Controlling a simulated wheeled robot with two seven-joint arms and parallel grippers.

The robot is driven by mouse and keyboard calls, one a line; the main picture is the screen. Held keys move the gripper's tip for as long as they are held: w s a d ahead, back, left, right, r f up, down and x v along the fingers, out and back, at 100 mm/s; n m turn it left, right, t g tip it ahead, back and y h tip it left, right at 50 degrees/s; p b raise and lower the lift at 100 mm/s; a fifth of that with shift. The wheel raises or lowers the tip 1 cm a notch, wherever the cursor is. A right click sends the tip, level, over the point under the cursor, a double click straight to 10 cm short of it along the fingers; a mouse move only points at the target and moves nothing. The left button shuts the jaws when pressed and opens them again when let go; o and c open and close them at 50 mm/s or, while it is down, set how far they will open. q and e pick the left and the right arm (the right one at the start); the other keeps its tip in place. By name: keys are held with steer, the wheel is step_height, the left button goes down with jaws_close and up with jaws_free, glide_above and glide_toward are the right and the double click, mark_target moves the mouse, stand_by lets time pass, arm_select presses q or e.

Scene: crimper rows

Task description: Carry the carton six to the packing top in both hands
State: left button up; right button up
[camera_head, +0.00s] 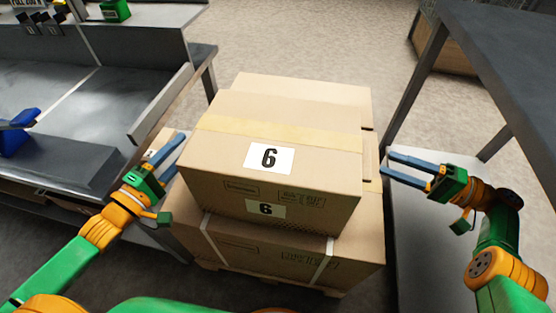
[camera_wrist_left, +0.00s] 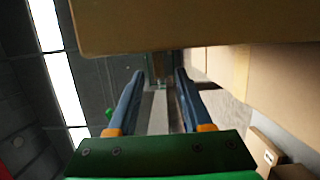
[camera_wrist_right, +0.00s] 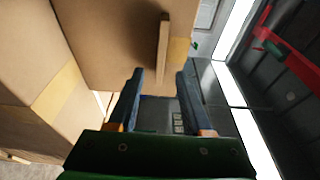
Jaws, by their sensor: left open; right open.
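The carton six (camera_head: 300,138) is a brown box with a tan tape strip and a white "6" label on its top and on its near side. It sits on top of a larger strapped carton (camera_head: 270,249). My left gripper (camera_head: 176,143) is open beside the carton's left side, with no visible grip on it. My right gripper (camera_head: 394,161) is open to the right of the carton, with a small gap. In the left wrist view a carton (camera_wrist_left: 160,25) fills the top above the open fingers. The right wrist view shows cardboard (camera_wrist_right: 105,45) close above the fingers. I cannot tell which top is the packing top.
More cartons (camera_head: 305,88) stand behind the carton six. A grey worktop (camera_head: 75,100) with a blue tool (camera_head: 17,130) lies at left. A dark grey table (camera_head: 505,55) stands at right. Floor (camera_head: 315,40) is open beyond the stack.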

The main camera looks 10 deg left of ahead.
mark_target(370, 157)
arm_select(q)
steer(key=x, duration=0.5)
steer(key=shift+w, duration=0.1)
arm_select(e)
steer(key=x, duration=0.5)
steer(key=shift+w, duration=0.1)
arm_select(q)
jaws_close()
arm_select(e)
jaws_close()
stand_by(0.4)
